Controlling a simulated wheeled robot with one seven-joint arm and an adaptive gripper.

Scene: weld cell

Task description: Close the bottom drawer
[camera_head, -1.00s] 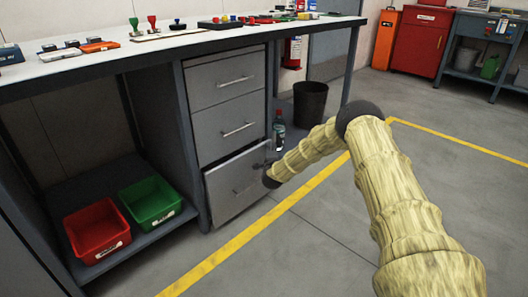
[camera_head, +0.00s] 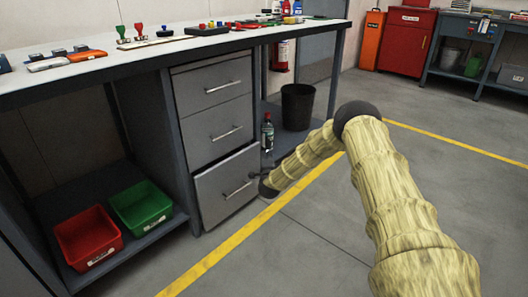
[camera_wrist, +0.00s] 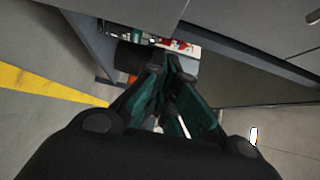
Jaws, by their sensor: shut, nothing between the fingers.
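The bottom drawer (camera_head: 222,198) is the lowest of three grey drawers under the workbench. Its front stands slightly proud of the drawers above, so it looks a little open. It has a bar handle (camera_head: 237,190). My gripper (camera_head: 254,167) is at the right edge of this drawer front, small and dark in the head view; I cannot tell whether it touches the front. In the wrist view my gripper (camera_wrist: 165,64) has its dark green fingers shut and empty, with grey panels above and to the right. Which panel is the drawer front is unclear there.
A bottle (camera_head: 267,133) and a black bin (camera_head: 297,106) stand right of the drawers. Red (camera_head: 88,238) and green (camera_head: 141,207) bins sit on the low shelf at left. The floor in front, with a yellow line (camera_head: 230,245), is clear.

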